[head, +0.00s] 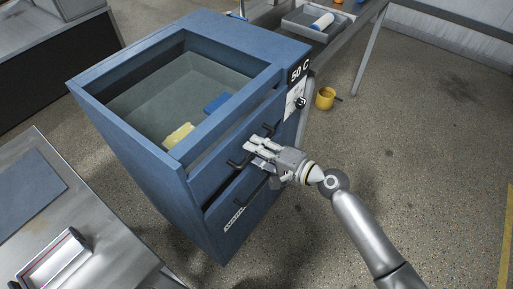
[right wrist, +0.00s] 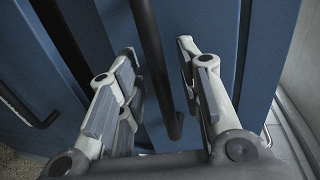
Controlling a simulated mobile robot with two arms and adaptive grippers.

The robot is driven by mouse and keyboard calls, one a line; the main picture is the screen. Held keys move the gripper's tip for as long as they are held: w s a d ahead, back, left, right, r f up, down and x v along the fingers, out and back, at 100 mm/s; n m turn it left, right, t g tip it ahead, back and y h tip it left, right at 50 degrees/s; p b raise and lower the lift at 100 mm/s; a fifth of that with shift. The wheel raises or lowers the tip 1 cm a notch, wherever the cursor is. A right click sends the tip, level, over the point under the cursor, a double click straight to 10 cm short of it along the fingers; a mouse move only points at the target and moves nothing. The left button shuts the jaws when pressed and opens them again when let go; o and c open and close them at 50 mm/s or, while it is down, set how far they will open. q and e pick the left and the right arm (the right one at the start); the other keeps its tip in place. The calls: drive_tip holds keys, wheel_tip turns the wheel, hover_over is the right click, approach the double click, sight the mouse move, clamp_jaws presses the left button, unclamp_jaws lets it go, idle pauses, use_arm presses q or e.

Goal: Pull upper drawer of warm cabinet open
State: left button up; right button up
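The warm cabinet (head: 185,210) is a blue box with a "50 C" display on its right side. Its upper drawer has a black bar handle (head: 235,164), partly hidden behind my right gripper. My right gripper (head: 254,147) is at this handle. In the right wrist view the handle (right wrist: 153,60) runs between the two spread fingers of the right gripper (right wrist: 158,55), with gaps showing beside it. The fingers look open around the handle, not clamped on it. A lower drawer handle (head: 250,190) shows beneath. My left gripper is in neither view.
Through the cabinet's top I see a yellow piece (head: 178,135) and a blue piece (head: 217,103). A metal table (head: 110,250) stands at the left front. A yellow cup (head: 325,99) is behind the cabinet. The floor right of the cabinet is clear.

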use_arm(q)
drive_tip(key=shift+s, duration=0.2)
use_arm(e)
drive_tip(key=shift+a, duration=0.2)
clamp_jaws()
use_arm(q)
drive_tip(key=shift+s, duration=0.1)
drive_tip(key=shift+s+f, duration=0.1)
use_arm(e)
drive_tip(key=shift+d+f, duration=0.1)
drive_tip(key=shift+d, duration=0.05)
